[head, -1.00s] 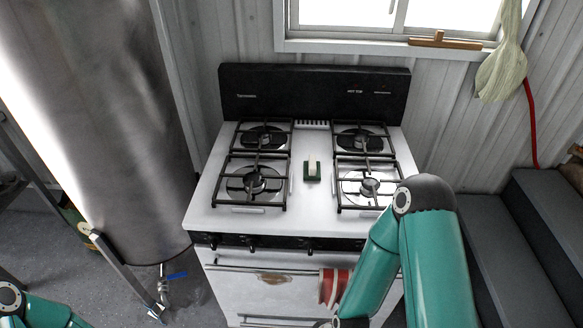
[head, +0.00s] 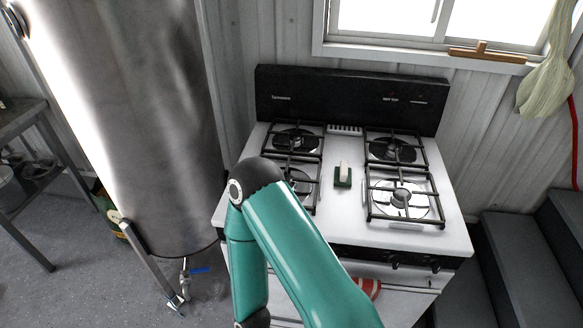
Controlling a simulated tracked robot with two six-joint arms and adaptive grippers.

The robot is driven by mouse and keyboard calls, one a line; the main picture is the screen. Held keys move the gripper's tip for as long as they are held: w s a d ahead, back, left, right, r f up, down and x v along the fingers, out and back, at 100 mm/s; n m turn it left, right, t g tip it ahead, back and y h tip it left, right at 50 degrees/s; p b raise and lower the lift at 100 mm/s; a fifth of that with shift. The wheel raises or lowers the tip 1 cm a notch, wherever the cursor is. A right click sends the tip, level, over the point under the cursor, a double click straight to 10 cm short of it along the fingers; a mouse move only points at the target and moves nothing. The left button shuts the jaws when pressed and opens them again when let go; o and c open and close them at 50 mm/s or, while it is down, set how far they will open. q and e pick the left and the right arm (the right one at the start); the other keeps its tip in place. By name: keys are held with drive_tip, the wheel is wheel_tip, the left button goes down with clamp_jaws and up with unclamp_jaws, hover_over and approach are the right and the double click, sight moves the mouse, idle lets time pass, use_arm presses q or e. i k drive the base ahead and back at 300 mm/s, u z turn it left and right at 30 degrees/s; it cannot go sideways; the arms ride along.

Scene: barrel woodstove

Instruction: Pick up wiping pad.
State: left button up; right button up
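The wiping pad (head: 343,176), a small dark green block with a pale upper part, rests on the white stove top (head: 345,215) between the left and right burners. Nothing touches it. An arm of mine, apparently the right, rises in front of the stove with its elbow left of the pad and covers part of the front left burner. Neither gripper shows in the head view, so their hold and distance from the pad are hidden.
Raised burner grates (head: 403,195) flank the pad, and a black backsplash (head: 350,100) stands behind. A large metal cylinder (head: 130,130) is left of the stove. A red and white cloth-like item (head: 369,287) is partly hidden at the stove front. Dark steps (head: 520,265) lie right.

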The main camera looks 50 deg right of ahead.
sight(343, 174)
drive_tip(key=u, duration=0.2)
drive_tip(key=i, duration=0.8)
drive_tip(key=z, duration=3.15)
drive_tip(key=k, duration=0.1)
drive_tip(key=u, duration=1.4)
